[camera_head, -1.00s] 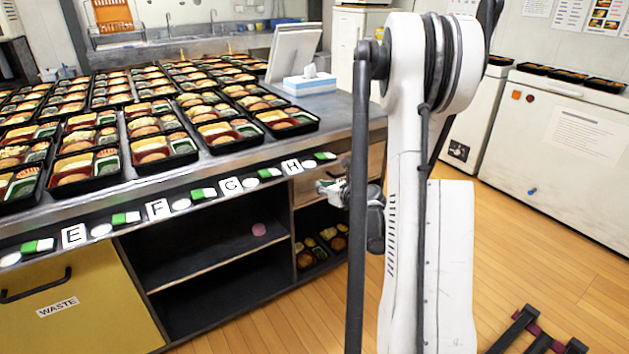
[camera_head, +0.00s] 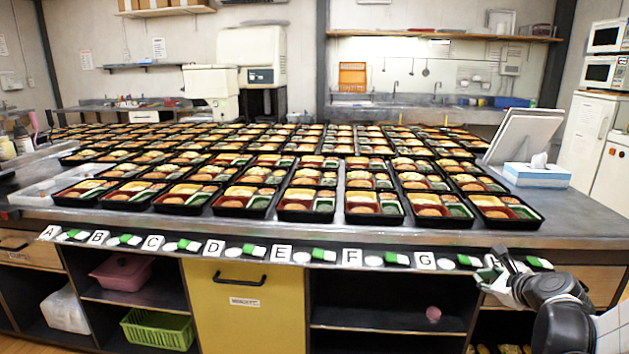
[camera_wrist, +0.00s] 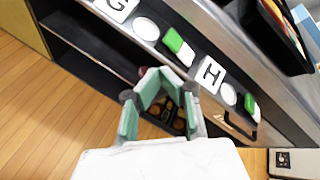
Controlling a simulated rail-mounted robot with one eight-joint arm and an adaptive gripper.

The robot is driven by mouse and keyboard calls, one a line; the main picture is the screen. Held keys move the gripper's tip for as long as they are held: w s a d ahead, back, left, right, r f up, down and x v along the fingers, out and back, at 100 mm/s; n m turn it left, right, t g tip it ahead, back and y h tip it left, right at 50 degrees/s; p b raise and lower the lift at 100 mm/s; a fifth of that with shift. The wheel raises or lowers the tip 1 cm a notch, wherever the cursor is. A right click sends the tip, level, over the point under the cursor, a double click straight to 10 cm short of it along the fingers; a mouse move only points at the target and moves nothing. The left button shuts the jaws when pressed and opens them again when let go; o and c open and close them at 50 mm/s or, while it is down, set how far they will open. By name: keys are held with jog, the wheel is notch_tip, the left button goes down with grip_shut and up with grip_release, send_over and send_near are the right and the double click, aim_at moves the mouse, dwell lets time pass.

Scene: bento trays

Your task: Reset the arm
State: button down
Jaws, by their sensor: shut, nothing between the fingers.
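My arm reaches in from the lower right of the head view. My gripper (camera_head: 497,276) is in front of the counter's front edge, near the G end of the label strip. In the wrist view my gripper (camera_wrist: 166,78) shows its green-lined fingers angled together at the tips, with nothing held between them. Behind the fingers are an open shelf and part of a filled tray (camera_wrist: 181,124). The H label (camera_wrist: 210,74) is just right of the fingers in that view.
The counter (camera_head: 594,236) carries many filled bento trays (camera_head: 311,203). A tablet stand (camera_head: 522,135) and tissue box (camera_head: 537,175) stand at its right. Below are a yellow waste drawer (camera_head: 240,320), open shelves, a pink bin (camera_head: 122,273) and a green basket (camera_head: 157,329).

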jog(key=s+a+r+n+g, duration=0.1)
jog(key=s+a+r+n, duration=0.1)
jog(key=s+a+n, duration=0.3)
jog(key=a+r+n+g+y, duration=0.1)
jog(key=a+r+n, duration=0.1)
jog(key=a+n, duration=0.35)
jog(key=s+a+r+n+g, duration=0.1)
jog(key=s+a+r+n, duration=0.15)
jog(key=a, duration=0.55)
jog(key=s+a+n+g, duration=0.1)
jog(key=s+a+n, duration=0.4)
jog(key=s+n, duration=0.25)
jog(key=s+a+n+g, duration=0.1)
jog(key=s+a+n, duration=0.3)
jog(key=s+n, duration=0.4)
notch_tip(320, 180, up, 12)
jog(key=p, duration=1.2)
jog(key=shift+s+h, duration=0.4)
jog(key=shift+s, duration=0.05)
